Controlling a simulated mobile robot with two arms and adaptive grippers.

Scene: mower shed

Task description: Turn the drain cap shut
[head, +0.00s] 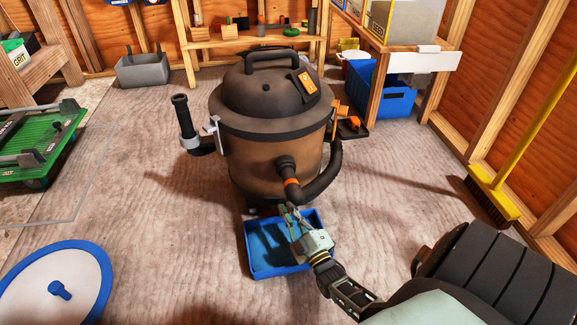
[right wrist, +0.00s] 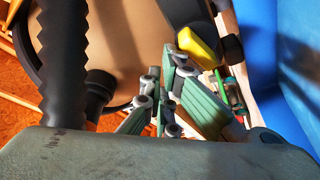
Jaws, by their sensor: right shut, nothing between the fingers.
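The brown and black shop vacuum (head: 262,150) stands upright in the middle of the head view. My right gripper (head: 289,210) is low at its front, below the hose fitting, over the blue tray (head: 262,273). In the right wrist view the gripper (right wrist: 172,55) is shut and empty, its green-padded fingers together. A yellow piece (right wrist: 199,46) with a dark round end lies right beside the fingertips. It may be the drain cap; I cannot tell whether the fingers touch it. The cap cannot be made out in the head view. My left gripper is not in view.
The black hose (head: 322,178) curves down the vacuum's right side. A white and blue round lid (head: 50,290) lies at the lower left. A yellow broom (head: 495,195) leans at the right. The floor left of the vacuum is mostly clear.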

